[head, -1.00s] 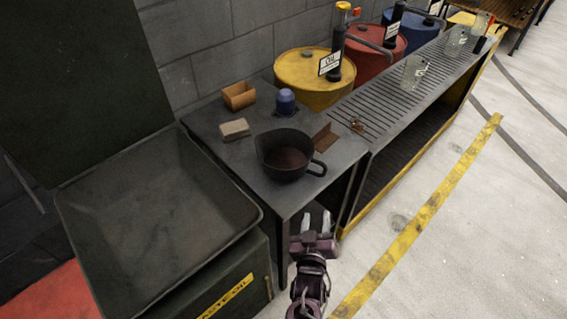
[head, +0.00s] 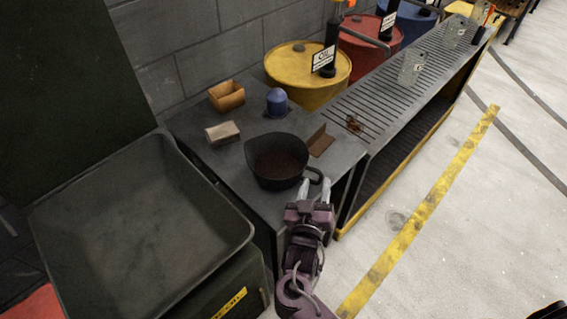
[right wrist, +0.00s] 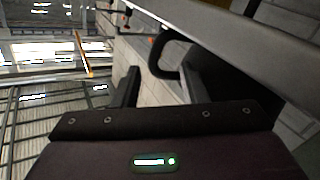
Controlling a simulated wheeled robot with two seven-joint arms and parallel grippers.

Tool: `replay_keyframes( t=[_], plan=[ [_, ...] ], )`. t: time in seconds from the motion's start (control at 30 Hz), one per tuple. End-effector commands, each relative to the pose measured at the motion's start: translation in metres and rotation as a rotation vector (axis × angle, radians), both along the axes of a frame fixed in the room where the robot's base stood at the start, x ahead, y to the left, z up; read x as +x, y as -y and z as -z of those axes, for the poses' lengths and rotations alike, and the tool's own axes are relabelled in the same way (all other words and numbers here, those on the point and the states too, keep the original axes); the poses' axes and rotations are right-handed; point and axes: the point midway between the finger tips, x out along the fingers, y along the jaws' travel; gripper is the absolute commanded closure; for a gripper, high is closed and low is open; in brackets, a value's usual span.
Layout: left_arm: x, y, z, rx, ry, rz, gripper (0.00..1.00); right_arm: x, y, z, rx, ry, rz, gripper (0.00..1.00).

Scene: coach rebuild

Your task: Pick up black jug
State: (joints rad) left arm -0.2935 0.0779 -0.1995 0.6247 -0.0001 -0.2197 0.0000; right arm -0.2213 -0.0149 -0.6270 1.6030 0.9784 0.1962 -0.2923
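The black jug (head: 262,180) stands upright on the grey metal table, with dark contents inside. Its looped handle (head: 314,173) points right, toward the table's front edge. My right gripper (head: 315,186) is at the handle, with its two pale fingers apart, one on each side. In the right wrist view, the black handle (right wrist: 157,57) shows beyond and between the spread fingertips of the right gripper (right wrist: 160,75). I cannot tell whether a finger touches it. My left gripper is not in view.
On the table (head: 222,165) are an orange-brown box (head: 227,97), a light block (head: 222,132), a blue rounded object (head: 277,101) and a brown angled piece (head: 320,142). A large dark tray (head: 140,225) lies left. A slatted bench (head: 385,100) adjoins at right.

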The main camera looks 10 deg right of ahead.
Motion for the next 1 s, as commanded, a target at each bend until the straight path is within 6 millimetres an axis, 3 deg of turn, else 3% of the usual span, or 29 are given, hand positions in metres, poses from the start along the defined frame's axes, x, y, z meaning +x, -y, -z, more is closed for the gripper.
replay_keyframes(
  t=[0.2,0.4,0.7,1.0],
  plan=[
    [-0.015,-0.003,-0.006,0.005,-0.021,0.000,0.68,0.026,0.015,-0.003,-0.004,0.001,0.001,0.61],
    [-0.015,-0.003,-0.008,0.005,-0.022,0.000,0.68,0.050,0.025,-0.001,0.001,0.000,-0.001,0.61],
    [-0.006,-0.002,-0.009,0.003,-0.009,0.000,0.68,0.053,0.026,0.001,0.002,-0.002,0.000,0.61],
    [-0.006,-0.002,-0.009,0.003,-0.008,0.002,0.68,0.053,0.026,0.000,0.002,-0.002,0.000,1.00]
  ],
)
